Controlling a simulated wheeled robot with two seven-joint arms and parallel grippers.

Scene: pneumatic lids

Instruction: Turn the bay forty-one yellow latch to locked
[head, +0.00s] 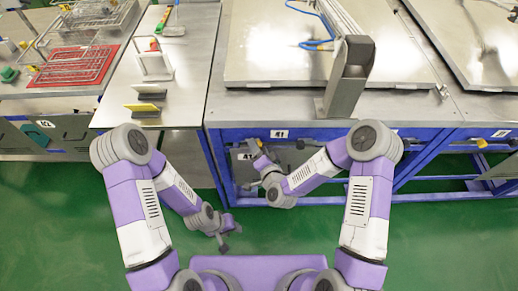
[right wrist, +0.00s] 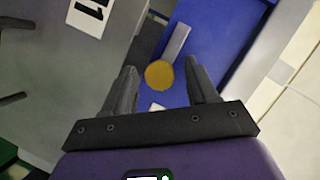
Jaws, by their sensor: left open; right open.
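The yellow latch shows in the right wrist view as a round yellow knob (right wrist: 159,74) against a blue frame, with a grey bar (right wrist: 178,42) beside it. My right gripper (right wrist: 160,68) is open, with one finger on each side of the knob in that view. I cannot tell whether either finger touches it. In the head view my right gripper (head: 257,163) is at the front of the bay labelled 41 (head: 279,133) and hides most of the latch. My left gripper (head: 225,238) is open and empty, low over the green floor.
A metal lid (head: 270,50) lies on the bench above the bay, with a grey upright post (head: 347,85) at its front. Another yellow latch (head: 481,143) is on the bay to the right. The green floor (head: 190,262) is clear.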

